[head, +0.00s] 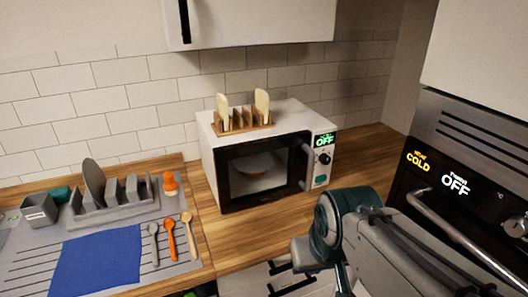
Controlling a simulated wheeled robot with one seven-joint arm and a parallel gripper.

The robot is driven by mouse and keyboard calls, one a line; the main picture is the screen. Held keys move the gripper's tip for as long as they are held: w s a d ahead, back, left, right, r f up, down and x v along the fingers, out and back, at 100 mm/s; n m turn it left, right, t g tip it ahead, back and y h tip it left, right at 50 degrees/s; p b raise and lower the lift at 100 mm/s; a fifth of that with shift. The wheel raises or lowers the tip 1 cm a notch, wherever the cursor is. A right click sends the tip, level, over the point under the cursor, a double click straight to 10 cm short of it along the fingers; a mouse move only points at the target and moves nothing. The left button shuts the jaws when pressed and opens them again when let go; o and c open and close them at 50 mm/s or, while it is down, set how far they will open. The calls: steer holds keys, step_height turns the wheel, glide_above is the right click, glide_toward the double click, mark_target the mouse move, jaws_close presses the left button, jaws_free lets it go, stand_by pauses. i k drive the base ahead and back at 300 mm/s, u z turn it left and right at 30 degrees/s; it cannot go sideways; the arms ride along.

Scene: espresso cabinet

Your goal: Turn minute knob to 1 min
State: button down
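The white microwave (210,165) stands on the wooden counter with its door shut. Below the display is a dark round knob (325,158), and lower down is a teal button (321,181). The knob's markings are too small to read. A bowl shows dimly through the door window. My arm reaches in from the bottom right, its bent joint in front of and below the microwave's right side. My gripper cannot be made out, so its place relative to the knob is not shown.
A wooden rack (243,126) with two pale boards stands on the microwave. At left are a grey dish rack (115,207), a blue cloth (98,262) and several utensils. An oven (470,165) with a long handle bounds the right. The counter before the microwave is clear.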

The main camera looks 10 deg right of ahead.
mark_target(324, 160)
steer(key=k, duration=1.3)
steer(key=z, duration=0.65)
steer(key=i, duration=1.7)
steer(key=u, duration=0.55)
